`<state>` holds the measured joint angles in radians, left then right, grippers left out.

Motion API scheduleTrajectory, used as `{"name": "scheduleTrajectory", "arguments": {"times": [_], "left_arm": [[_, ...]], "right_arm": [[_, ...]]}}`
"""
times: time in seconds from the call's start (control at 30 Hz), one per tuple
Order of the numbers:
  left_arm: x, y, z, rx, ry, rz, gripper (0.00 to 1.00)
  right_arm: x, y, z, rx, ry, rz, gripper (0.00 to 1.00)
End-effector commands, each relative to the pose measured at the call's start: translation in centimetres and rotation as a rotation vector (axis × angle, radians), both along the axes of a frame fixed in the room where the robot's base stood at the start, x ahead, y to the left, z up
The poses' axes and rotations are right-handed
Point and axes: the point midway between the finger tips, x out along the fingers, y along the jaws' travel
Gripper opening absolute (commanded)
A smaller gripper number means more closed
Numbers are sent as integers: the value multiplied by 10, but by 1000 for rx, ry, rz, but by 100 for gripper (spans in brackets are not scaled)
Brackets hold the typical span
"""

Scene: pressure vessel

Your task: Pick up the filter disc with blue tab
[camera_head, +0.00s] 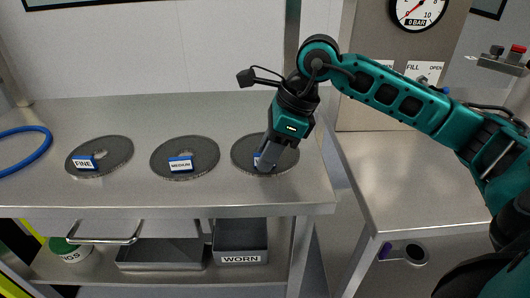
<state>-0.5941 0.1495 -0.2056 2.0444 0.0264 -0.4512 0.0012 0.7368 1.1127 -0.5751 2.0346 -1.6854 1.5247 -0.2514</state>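Three flat grey filter discs lie in a row on the metal table. The left disc (116,147) has a blue tab (84,163) with a white label reading FINE. The middle disc (203,151) has a blue-edged tab (180,164) reading MEDIUM. The right disc (284,152) has a tab (257,160) with a bit of blue showing; its label is mostly hidden behind my fingers. My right gripper (270,157) points down over this right disc, with its fingers at the tab. Whether the fingers grip it is unclear. My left gripper is out of view.
A blue hose loop (42,148) lies at the table's left. A bin marked WORN (241,240) and a grey tray (162,254) sit on the shelf below. A second metal surface (400,185) with a gauge panel (365,40) stands at right.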

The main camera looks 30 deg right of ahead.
Motion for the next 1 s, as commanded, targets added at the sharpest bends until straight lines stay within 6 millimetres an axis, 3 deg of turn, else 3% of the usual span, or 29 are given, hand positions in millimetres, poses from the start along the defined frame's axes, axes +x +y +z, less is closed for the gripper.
{"name": "scheduleTrajectory", "arguments": {"times": [0.3, 0.77, 1.0], "left_arm": [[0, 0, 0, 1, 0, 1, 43], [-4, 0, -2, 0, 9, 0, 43], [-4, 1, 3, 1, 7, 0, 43]], "right_arm": [[0, 0, 0, -1, -1, 0, 0], [0, 0, 2, 0, -2, -1, 0], [1, 0, 25, 1, -6, -1, 0]]}}
